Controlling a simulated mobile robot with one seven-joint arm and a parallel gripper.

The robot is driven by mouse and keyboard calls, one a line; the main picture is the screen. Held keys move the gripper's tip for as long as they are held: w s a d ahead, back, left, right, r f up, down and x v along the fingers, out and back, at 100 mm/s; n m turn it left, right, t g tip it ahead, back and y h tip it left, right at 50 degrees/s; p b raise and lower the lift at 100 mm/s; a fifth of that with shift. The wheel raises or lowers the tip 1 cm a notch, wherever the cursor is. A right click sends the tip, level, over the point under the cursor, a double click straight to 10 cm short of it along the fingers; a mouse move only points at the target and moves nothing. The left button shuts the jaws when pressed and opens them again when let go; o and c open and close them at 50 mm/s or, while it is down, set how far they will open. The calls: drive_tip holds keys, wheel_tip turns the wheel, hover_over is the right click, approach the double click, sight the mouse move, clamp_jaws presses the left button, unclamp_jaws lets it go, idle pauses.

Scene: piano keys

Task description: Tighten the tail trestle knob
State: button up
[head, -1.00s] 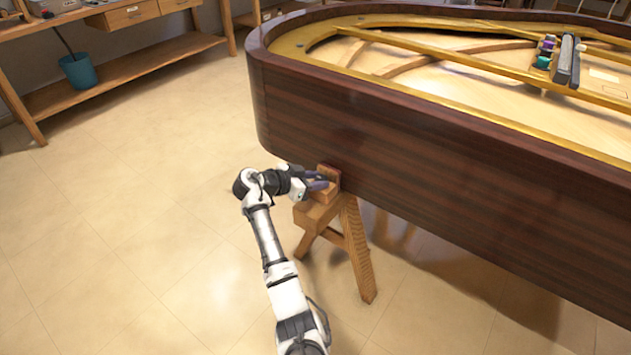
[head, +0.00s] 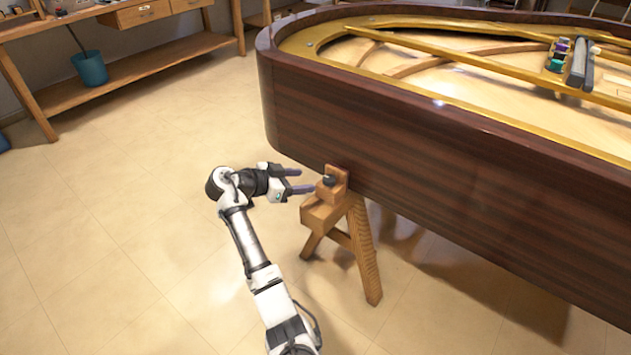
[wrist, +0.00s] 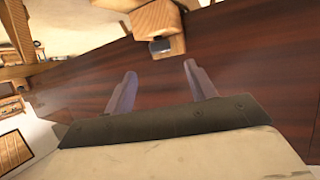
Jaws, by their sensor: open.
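The wooden trestle (head: 324,215) stands under the piano's curved tail. Its dark knob (head: 329,181) sits on a wooden block at the trestle's top, beside the piano's side. My gripper (head: 304,180) is open and empty, just left of the knob and apart from it. In the wrist view, my gripper's two fingers (wrist: 160,80) are spread apart. The dark knob (wrist: 160,45) shows beyond the fingertips on the wooden block (wrist: 155,20), not between them. How far the knob is turned cannot be told.
The brown piano case (head: 430,190) fills the right side, right of the trestle. Small tools (head: 570,62) lie on top of the piano. A wooden workbench (head: 150,55) with a blue bucket (head: 90,68) stands at the back left. The floor left of my arm is clear.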

drive_tip(key=v, duration=0.5)
drive_tip(key=shift+s+a+r, duration=0.1)
drive_tip(key=shift+s+a, duration=0.05)
